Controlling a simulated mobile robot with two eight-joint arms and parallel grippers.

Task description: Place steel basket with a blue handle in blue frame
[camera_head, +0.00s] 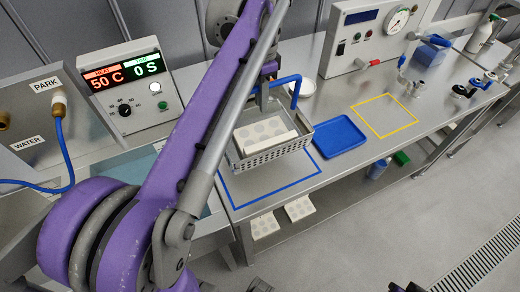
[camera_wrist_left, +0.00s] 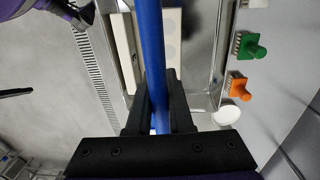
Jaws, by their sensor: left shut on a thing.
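The steel basket (camera_head: 268,154) has perforated walls and a blue handle (camera_head: 297,88); a pale block with round marks lies in it. My left gripper (camera_head: 264,92) is shut on the blue handle. In the left wrist view, the blue handle (camera_wrist_left: 152,60) runs between the dark fingers of my left gripper (camera_wrist_left: 160,110). The blue frame (camera_head: 290,186) is an outline on the steel table's near left part. The basket appears over its back part and hides some of it; whether it touches the table I cannot tell. A dark, purple part, perhaps my right gripper, shows at the wrist view's upper left.
A blue tray (camera_head: 339,136) lies close right of the basket, and a yellow frame (camera_head: 385,116) lies beyond it. A control box with a gauge (camera_head: 370,38) stands behind. Pale blocks (camera_head: 299,208) lie on the shelf below. My left arm hides the table's left side.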

